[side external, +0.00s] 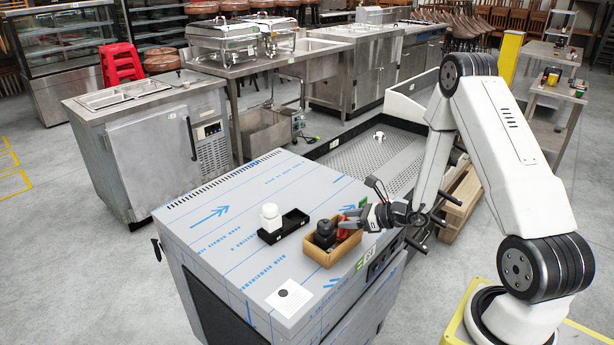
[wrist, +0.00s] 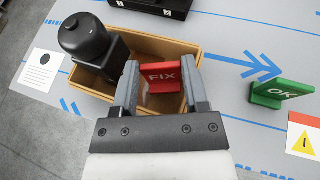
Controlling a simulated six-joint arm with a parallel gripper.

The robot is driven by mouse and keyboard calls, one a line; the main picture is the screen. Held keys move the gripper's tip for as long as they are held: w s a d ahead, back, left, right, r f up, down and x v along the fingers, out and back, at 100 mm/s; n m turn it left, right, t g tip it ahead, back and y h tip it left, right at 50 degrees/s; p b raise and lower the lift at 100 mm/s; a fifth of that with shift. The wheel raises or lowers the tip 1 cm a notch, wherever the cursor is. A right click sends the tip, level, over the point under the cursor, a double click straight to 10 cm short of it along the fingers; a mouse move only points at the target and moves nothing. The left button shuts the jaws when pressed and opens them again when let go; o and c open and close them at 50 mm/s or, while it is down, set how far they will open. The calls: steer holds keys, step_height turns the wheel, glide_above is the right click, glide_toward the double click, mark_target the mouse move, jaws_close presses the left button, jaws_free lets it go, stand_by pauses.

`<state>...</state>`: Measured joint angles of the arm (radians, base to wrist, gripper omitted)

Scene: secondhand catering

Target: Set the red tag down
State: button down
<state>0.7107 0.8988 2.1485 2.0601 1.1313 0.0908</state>
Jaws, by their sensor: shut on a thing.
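The red tag (wrist: 161,77), marked FIX, is between the fingers of my gripper (wrist: 160,88) in the wrist view, and the gripper is shut on it. In the side view, a bit of the red tag (side external: 343,233) shows by my gripper (side external: 353,222). The tag is over or inside the right end of a wooden box (wrist: 95,92); I cannot tell whether its lower edge touches the floor of the box. The box (side external: 323,258) stands on the blue-filmed steel top near its right edge.
A black round-topped object (wrist: 90,42) fills the box's left part. A green OK tag (wrist: 282,93) stands to the right of the box, with a yellow warning card (wrist: 304,139) beyond. A black tray (side external: 293,220) and white object (side external: 270,217) lie behind. A printed card (side external: 289,295) lies front left.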

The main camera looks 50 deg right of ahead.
steer(key=shift+f, duration=0.5)
steer(key=shift+f, duration=0.1)
steer(key=shift+c, duration=0.5)
jaws_free()
steer(key=v, duration=1.2)
